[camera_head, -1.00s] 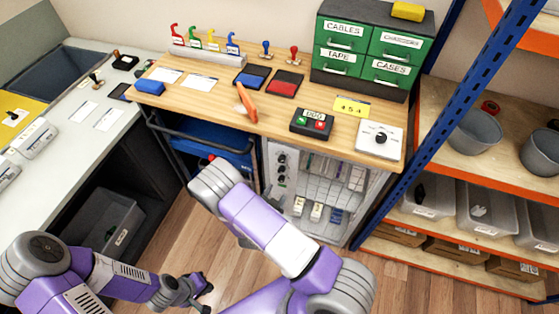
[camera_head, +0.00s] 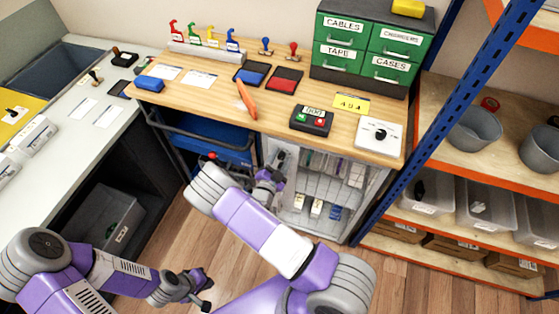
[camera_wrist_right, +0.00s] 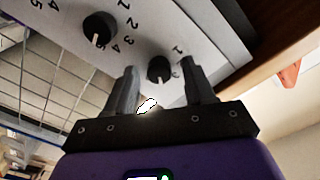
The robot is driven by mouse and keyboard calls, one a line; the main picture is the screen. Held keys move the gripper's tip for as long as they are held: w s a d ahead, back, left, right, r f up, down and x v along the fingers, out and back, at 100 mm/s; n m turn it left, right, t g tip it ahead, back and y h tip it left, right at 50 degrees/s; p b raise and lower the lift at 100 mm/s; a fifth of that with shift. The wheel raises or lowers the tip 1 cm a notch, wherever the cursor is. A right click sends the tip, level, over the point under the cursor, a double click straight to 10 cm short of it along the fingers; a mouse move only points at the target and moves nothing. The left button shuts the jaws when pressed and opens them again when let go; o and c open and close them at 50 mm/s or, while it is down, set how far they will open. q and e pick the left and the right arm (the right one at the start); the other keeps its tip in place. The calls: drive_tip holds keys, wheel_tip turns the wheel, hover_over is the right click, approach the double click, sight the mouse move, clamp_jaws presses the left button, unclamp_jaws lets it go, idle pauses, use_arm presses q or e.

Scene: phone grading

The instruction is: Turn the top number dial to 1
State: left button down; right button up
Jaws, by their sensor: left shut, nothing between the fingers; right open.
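The dial panel (camera_head: 284,148) is on the front of the cabinet under the wooden table, mostly covered by my right gripper (camera_head: 278,172) in the head view. In the right wrist view the light grey panel (camera_wrist_right: 195,25) has black dials with white pointer marks and printed numbers. The top dial (camera_wrist_right: 160,68), nearest the wooden edge, lies between the tips of my open right gripper (camera_wrist_right: 162,80). Whether the fingers touch it is unclear. A second dial (camera_wrist_right: 99,27) is beside it, outside the fingers. My left gripper (camera_head: 203,291) is shut and empty, low over the floor.
The wooden tabletop (camera_head: 215,105) overhangs the panel. Wire shelving (camera_head: 330,185) with small items is right of the panel. A blue bin (camera_head: 205,150) is to the left. A shelf rack with a blue post (camera_head: 440,120) stands further right.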

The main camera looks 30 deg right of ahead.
drive_tip(key=shift+c, duration=0.3)
clamp_jaws()
